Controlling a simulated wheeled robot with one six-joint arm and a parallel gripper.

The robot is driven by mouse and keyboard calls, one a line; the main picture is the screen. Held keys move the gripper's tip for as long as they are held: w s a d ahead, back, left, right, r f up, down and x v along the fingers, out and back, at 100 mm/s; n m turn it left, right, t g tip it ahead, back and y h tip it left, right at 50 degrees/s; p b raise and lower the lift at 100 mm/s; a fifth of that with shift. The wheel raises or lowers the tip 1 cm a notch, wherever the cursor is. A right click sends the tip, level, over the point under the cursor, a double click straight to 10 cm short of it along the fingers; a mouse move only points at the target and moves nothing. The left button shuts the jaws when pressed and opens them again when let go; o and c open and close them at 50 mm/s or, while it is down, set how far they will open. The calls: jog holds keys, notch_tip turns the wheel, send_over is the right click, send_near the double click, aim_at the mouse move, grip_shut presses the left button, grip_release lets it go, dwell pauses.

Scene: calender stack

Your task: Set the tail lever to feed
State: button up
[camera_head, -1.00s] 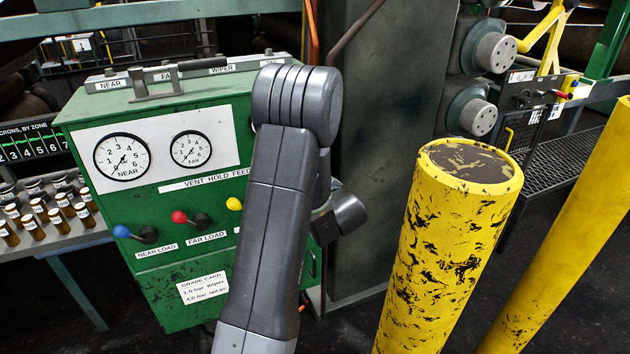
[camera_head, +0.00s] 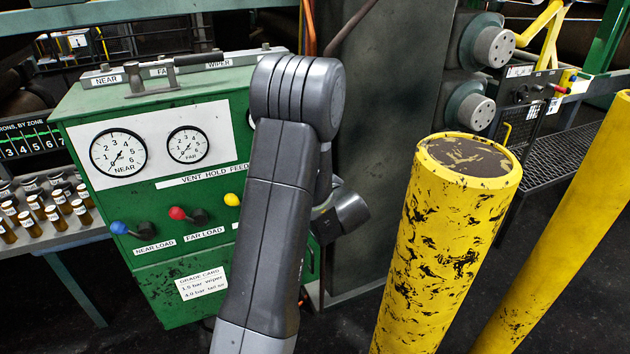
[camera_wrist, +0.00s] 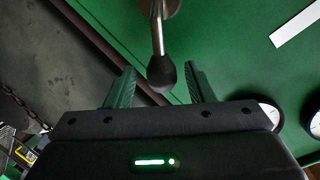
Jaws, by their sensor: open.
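The green cabinet (camera_head: 95,105) carries near and far gauges and a VENT HOLD FEED strip (camera_head: 203,176). Blue (camera_head: 120,228), red (camera_head: 178,213) and yellow (camera_head: 232,199) knobs show below. My arm covers the cabinet's right part, and my gripper is hidden in the head view. In the wrist view my gripper (camera_wrist: 160,72) is open, its two fingers on either side of a metal lever (camera_wrist: 157,35) with a black knob (camera_wrist: 162,75). No label on this lever shows, so I cannot tell from it which lever this is. Contact with the fingers cannot be told.
A scuffed yellow bollard (camera_head: 440,250) stands just right of my arm, with a second yellow post (camera_head: 560,240) beyond it. A dark upright (camera_head: 375,150) stands behind. A shelf of small bottles (camera_head: 40,210) is at the left. A grated walkway (camera_head: 565,150) lies at the right.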

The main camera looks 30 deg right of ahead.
jog(key=v, duration=1.2)
jog(key=shift+b, duration=0.45)
jog(key=shift+r, duration=0.1)
jog(key=p+x, duration=0.1)
jog(key=x, duration=1.3)
jog(key=shift+s, duration=0.1)
